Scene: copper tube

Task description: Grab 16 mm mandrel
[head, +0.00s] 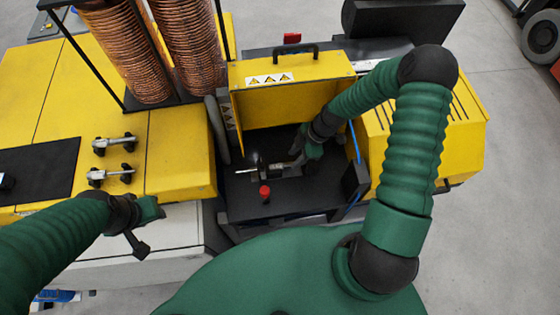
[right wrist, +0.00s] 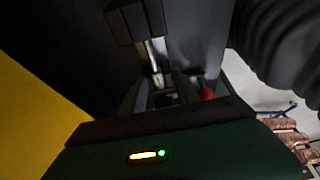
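Two mandrels, each a light metal piece with dark ends, lie on the yellow deck at the left: a far one (head: 115,144) and a near one (head: 111,176). I cannot read which is 16 mm. Another metal piece with a thin bright rod (head: 249,171) sits in the open machine bay; the rod also shows in the right wrist view (right wrist: 154,62). My right gripper (head: 297,155) is in the bay at that piece's right end; the dim wrist view does not settle whether it grips. My left gripper (head: 143,228) hangs empty before the deck, its finger gap unclear.
The yellow guard (head: 290,98) stands raised behind the bay. A red knob (head: 265,192) rises from the black bay floor, left of my right gripper. Copper coils (head: 130,55) stand at the back left. A dark panel (head: 38,172) covers the deck's left part.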

